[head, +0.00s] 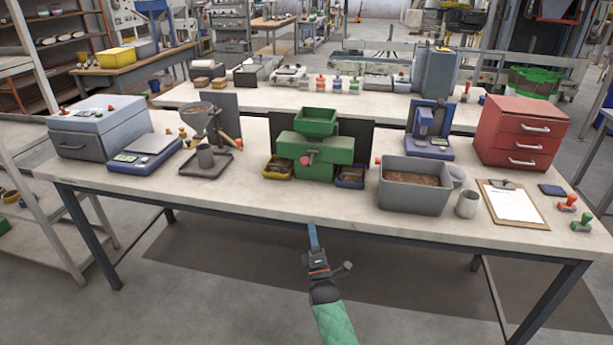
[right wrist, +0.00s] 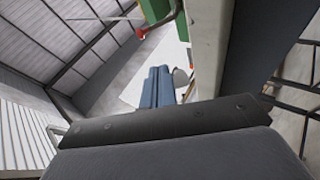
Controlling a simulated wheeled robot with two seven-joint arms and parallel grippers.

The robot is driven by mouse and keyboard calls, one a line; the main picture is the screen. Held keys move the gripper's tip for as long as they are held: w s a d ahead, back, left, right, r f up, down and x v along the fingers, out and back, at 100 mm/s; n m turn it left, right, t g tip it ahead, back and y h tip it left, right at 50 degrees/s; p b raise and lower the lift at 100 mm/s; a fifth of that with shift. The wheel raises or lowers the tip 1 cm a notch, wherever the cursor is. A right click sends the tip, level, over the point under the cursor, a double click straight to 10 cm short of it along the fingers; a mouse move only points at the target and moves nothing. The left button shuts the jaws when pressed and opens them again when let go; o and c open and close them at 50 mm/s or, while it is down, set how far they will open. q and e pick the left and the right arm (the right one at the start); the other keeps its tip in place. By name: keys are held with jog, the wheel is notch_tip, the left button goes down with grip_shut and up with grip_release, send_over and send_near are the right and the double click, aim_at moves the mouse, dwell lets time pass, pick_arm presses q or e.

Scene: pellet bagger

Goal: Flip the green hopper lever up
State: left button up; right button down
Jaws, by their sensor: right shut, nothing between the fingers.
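The green hopper machine (head: 325,148) stands on the workbench at centre, with an open green tray-like hopper (head: 316,121) on top. A lever with a red knob (head: 309,158) is on its front face; its exact angle is too small to tell. My right gripper (head: 312,226) is below and in front of the machine, near the bench's front edge, apart from the lever. Its blue fingers are shut and empty, and they also show in the right wrist view (right wrist: 158,88). That view shows part of the green machine (right wrist: 154,10) at the top. My left gripper is not in view.
Yellow (head: 279,168) and blue (head: 350,177) bins of pellets flank the machine. A grey tub of pellets (head: 412,198) stands to the right. A scale (head: 145,152) and a metal funnel on a stand (head: 205,120) are to the left. The bench front edge (head: 250,215) lies close to my gripper.

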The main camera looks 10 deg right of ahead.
jog(key=shift+w+r+n+t+h, duration=0.15)
jog(key=shift+w+r+n+t, duration=0.15)
jog(key=shift+r+t, duration=0.35)
jog(key=shift+w+r+n+t+h, duration=0.25)
jog(key=shift+r+t, duration=0.2)
jog(key=shift+r, duration=0.25)
